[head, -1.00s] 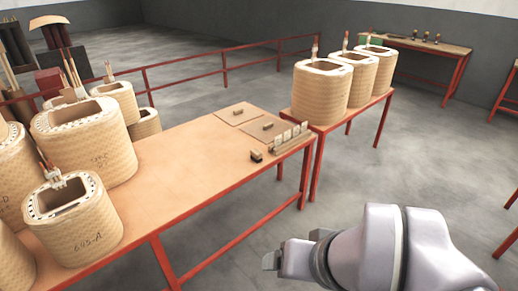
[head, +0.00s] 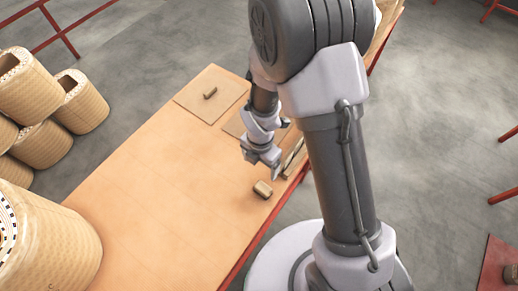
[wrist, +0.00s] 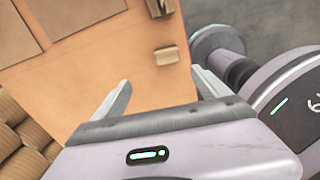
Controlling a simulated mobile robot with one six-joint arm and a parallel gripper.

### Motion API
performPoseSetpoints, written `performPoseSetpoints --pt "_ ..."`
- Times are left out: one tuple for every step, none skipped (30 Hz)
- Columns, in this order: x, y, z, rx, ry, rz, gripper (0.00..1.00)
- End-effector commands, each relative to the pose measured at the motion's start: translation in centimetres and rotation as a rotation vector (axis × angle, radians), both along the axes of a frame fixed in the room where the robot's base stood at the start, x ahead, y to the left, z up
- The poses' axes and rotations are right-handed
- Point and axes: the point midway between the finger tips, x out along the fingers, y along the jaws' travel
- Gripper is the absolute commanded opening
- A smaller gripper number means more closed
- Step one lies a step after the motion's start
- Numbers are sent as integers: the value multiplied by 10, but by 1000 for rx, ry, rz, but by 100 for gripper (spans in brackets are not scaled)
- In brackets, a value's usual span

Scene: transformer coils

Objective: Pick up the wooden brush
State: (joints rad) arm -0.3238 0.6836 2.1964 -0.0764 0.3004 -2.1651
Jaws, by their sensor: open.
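A small wooden block, which looks like the wooden brush (head: 263,189), lies on the orange-brown tabletop near the table's right edge. It also shows in the wrist view (wrist: 167,55), just beyond the fingertips and nearer the right finger. My gripper (head: 264,163) is over the table beside the brush, a little farther back in the head view. In the wrist view my gripper (wrist: 162,76) has its two fingers spread wide with nothing between them. The exact height above the table is hard to tell.
Flat boards (head: 196,108) with a small block on one lie at the table's far end. A slim rack (head: 292,160) stands at the right edge, partly hidden by my arm. Large woven coils (head: 45,245) stand at the left. The middle of the tabletop is clear.

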Motion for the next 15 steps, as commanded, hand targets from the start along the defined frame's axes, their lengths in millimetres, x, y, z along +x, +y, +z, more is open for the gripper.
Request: performPoseSetpoints --pt "-2 -1 -17 -2 6 2 85" --pt "-2 -1 -27 -2 6 2 85" --pt "-2 -1 -40 -2 6 1 85" --pt "-2 -1 -50 -2 6 1 85" --pt "-2 -1 -60 -2 6 1 85" --pt "-2 -1 -72 -2 6 -1 85" --pt "-2 -1 -80 -1 5 -2 85" --pt "-2 -1 -88 -1 5 -2 85" --pt "-2 -2 -97 -2 6 -3 85" --pt "-2 -2 -103 -2 4 -2 85" --pt "-2 -2 -107 -1 3 -2 85" --pt "-2 -2 -112 -1 3 -3 85" --pt "-2 -2 -115 0 3 -3 85" --pt "-2 -2 -116 -1 2 -3 85" --pt "-1 -2 -119 0 1 -3 85"
